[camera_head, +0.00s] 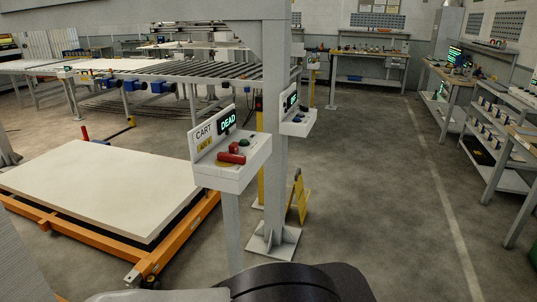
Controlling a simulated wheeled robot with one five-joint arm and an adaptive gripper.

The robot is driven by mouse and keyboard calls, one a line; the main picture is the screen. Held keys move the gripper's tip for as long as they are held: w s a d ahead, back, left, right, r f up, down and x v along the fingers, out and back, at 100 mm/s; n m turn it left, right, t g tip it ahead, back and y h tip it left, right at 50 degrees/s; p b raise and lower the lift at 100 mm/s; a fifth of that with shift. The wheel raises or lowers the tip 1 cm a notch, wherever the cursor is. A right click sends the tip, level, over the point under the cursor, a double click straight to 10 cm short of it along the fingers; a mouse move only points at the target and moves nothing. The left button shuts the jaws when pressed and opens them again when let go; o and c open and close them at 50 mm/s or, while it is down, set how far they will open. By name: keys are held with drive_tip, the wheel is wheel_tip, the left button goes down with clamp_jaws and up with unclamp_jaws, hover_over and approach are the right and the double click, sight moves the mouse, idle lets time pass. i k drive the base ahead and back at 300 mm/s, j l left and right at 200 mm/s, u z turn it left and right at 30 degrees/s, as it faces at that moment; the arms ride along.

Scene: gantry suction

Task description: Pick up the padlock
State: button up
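A small red object (231,156) lies on the sloped top of the grey control box (231,178) marked CART, near the middle of the view. It may be the padlock, but it is too small to tell its shape for sure. A yellow patch shows beneath it, and a green display reading DEAD is behind it. My gripper is not in view; only dark and grey parts, likely of my own arm, show at the bottom edge.
A second control box (297,121) is fixed by the grey gantry post (277,150). A yellow floor sign (299,198) stands beside the post. An orange cart (108,254) carrying a white slab (95,190) fills the left. The floor at right is clear up to the shelves (505,178).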

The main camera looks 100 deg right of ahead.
sight(233, 147)
drive_tip(key=z, duration=3.15)
